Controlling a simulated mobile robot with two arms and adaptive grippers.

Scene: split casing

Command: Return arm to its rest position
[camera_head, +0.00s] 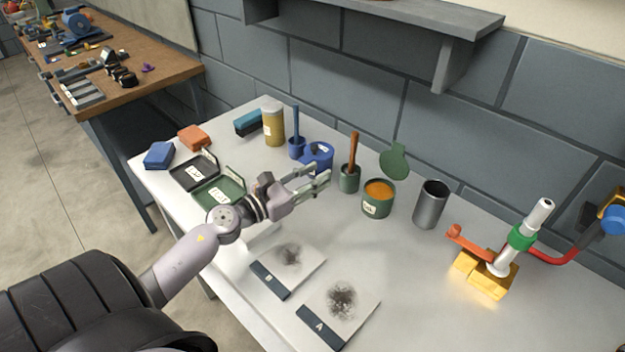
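My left arm comes in from the lower left and reaches over the white table (455,318). Its gripper (322,180) is over the middle of the table, in front of the blue cup (318,157) and left of the green pot with a brush (349,178). Its two fingers are apart and nothing shows between them. My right gripper is not in view.
An open green pot of orange material (378,197), a grey metal cylinder (430,204) and a burner-like fixture (500,262) stand to the right. Open green (222,190) and dark (193,172) cases lie left. Marked plates A (340,302) and B (289,262) lie in front.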

